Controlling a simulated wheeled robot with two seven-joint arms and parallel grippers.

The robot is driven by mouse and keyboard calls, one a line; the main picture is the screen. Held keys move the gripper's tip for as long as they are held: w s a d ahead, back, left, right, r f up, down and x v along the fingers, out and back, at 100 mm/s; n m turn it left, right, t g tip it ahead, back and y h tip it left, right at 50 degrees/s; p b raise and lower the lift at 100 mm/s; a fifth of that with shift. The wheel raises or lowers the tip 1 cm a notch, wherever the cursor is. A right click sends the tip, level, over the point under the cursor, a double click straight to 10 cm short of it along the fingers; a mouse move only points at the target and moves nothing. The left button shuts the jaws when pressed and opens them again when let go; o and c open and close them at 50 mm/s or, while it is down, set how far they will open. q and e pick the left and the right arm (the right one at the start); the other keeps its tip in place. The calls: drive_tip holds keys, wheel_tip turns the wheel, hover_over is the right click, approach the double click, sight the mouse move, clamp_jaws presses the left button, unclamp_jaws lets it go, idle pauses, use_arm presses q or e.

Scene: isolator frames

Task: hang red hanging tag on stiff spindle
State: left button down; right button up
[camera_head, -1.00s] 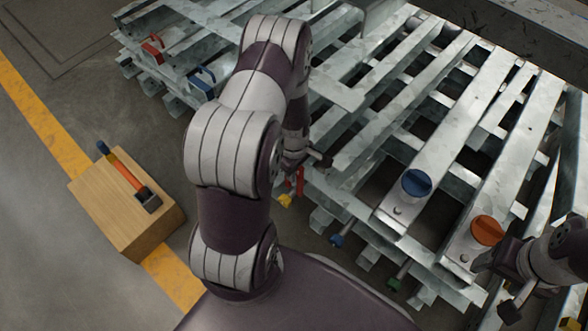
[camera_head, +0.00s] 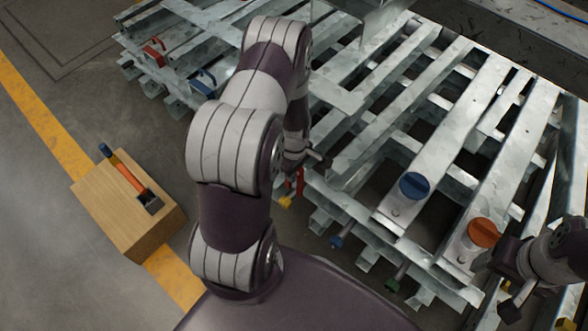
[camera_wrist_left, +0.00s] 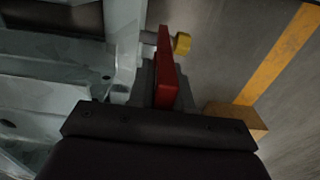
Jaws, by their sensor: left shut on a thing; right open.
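The red hanging tag (camera_wrist_left: 166,80) is a flat red bar that stands out from my left gripper in the left wrist view. In the head view the tag (camera_head: 300,182) shows as a small red strip below my left gripper (camera_head: 303,165), which is shut on it. A yellow-ended spindle (camera_head: 286,202) sticks out of the rack's near edge right beside the tag; its yellow end (camera_wrist_left: 183,43) also shows in the left wrist view. I cannot tell whether the tag is around it or only beside it. My right gripper (camera_head: 496,288) is open and empty at the lower right.
Blue-ended (camera_head: 337,241) and green-ended (camera_head: 392,286) spindles project from the grey metal rack (camera_head: 440,150). A blue knob (camera_head: 415,186) and an orange knob (camera_head: 483,233) sit on it.

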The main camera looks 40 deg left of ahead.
sight(294, 192)
idle(0.4)
use_arm(q)
drive_tip(key=shift+p, duration=0.3)
idle(0.5)
drive_tip(key=shift+p, duration=0.35)
drive_tip(key=shift+f, duration=0.15)
drive_tip(key=shift+f+b, duration=0.3)
drive_tip(key=shift+b, duration=0.05)
drive_tip(key=shift+f+b, duration=2.6)
drive_tip(key=shift+f, duration=1.45)
